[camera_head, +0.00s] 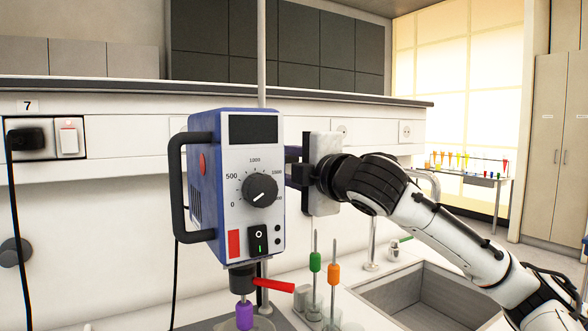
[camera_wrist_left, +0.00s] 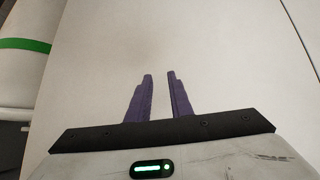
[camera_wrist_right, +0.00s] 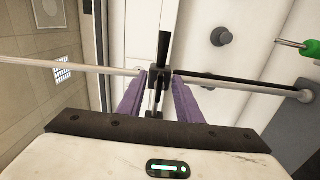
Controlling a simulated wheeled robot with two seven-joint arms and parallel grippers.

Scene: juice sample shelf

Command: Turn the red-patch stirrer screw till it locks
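The stirrer (camera_head: 235,170) is a blue and white box with a dial, and its red patch (camera_head: 234,243) is low on the front. It hangs at an upright metal rod (camera_head: 261,60). My right gripper (camera_head: 293,165) reaches in beside its right side, fingertips partly hidden behind the box. In the right wrist view, a black clamp (camera_wrist_right: 158,76) on the rod (camera_wrist_right: 70,66) lies between the open fingertips. A small dark screw part (camera_wrist_right: 153,103) shows nearer, between the fingers; contact is unclear. My left gripper (camera_wrist_left: 159,76) is slightly open and empty, over a plain pale surface.
A red lever (camera_head: 273,285) and purple chuck piece (camera_head: 244,316) are under the stirrer. A black handle (camera_head: 176,190) projects left of the box.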

